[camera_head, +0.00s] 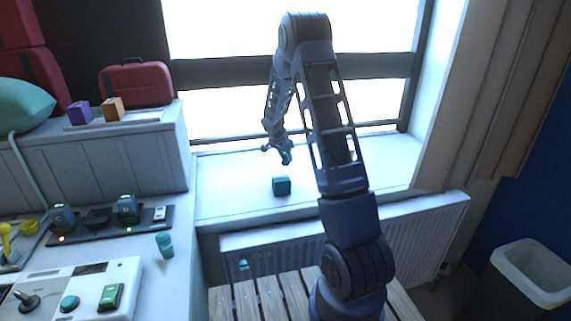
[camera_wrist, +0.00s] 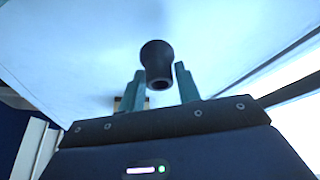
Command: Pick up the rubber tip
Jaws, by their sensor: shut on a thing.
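The rubber tip (camera_wrist: 157,60) is a small black flared piece with a hollow end, seen in the wrist view. It sits between the two teal fingers of my gripper (camera_wrist: 160,70), which is shut on it. In the head view my gripper (camera_head: 284,155) is above the white window sill, and the tip cannot be made out there.
A teal cube (camera_head: 281,186) stands on the window sill (camera_head: 235,190) below my gripper. A radiator (camera_head: 420,235) and a slatted bench (camera_head: 262,300) are below the sill. At left, a counter (camera_head: 150,285) holds a teal cup (camera_head: 164,244) and charging devices.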

